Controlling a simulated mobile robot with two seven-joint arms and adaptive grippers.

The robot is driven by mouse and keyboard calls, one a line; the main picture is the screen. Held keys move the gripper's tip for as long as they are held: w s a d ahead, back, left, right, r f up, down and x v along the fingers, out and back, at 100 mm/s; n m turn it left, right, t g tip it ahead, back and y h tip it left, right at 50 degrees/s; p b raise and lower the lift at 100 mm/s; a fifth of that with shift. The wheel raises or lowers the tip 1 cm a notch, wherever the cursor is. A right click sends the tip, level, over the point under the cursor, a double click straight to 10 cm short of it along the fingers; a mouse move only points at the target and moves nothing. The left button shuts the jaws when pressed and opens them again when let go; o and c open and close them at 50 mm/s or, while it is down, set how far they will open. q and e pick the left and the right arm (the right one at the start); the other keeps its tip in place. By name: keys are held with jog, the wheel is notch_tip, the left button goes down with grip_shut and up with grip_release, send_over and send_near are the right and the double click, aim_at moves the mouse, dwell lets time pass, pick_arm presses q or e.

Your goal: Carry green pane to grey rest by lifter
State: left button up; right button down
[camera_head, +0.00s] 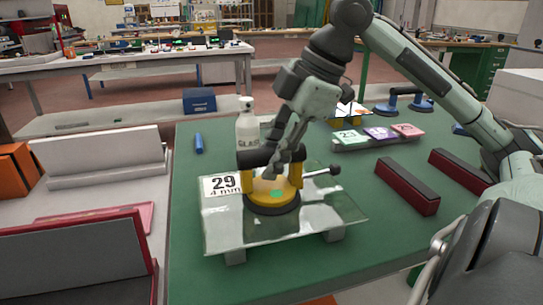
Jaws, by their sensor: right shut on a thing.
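The clear, faintly green pane (335,209) lies about level over the green table, with a white "29 4 mm" label at its left corner. A yellow and black lifter (272,199) stands on the pane, its black ball-ended lever pointing right. My right gripper (281,158) comes down from above and is shut on the lifter's black handle bar. My left gripper is out of view.
A white bottle (247,128) stands close behind the lifter. Two dark red bars (407,187) lie to the right. Coloured cards (380,134) and a blue double-cup lifter (404,101) are at the back. A white rack (100,160) is left; the table's front right is clear.

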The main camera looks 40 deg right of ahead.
jog(key=shift+f, duration=0.25)
dwell(0.3)
jog(key=c, duration=1.2)
grip_release()
jog(key=shift+o, duration=0.2)
jog(key=shift+f, duration=0.15)
jog(key=v, duration=1.2)
